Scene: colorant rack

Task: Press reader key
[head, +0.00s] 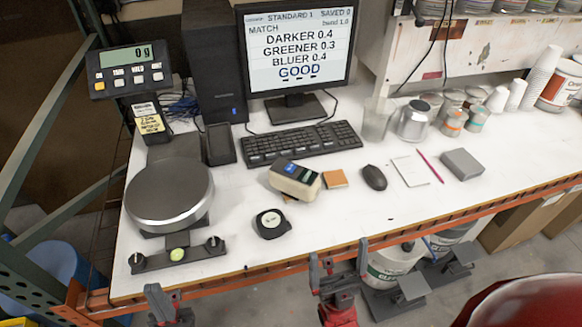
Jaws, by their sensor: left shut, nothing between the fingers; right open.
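The reader (294,181) appears to be the cream hand-held device with a dark top and small blue screen, lying on the white table (350,215) in front of the keyboard. Its key is too small to make out. The monitor (296,45) reads STANDARD 1, SAVED 0, DARKER 0.4, GREENER 0.3, BLUER 0.4, GOOD. My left gripper (163,298) is shut and empty, low in front of the table's front edge, left of and well apart from the reader. My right gripper (338,270) is open and empty at the front edge, below and right of the reader.
A scale with a round steel plate (168,194) and a display reading 0 g stands left. A black tape measure (271,223), tan block (334,178) and mouse (374,177) lie near the reader. The keyboard (300,143) is behind it. The table's front centre is mostly clear.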

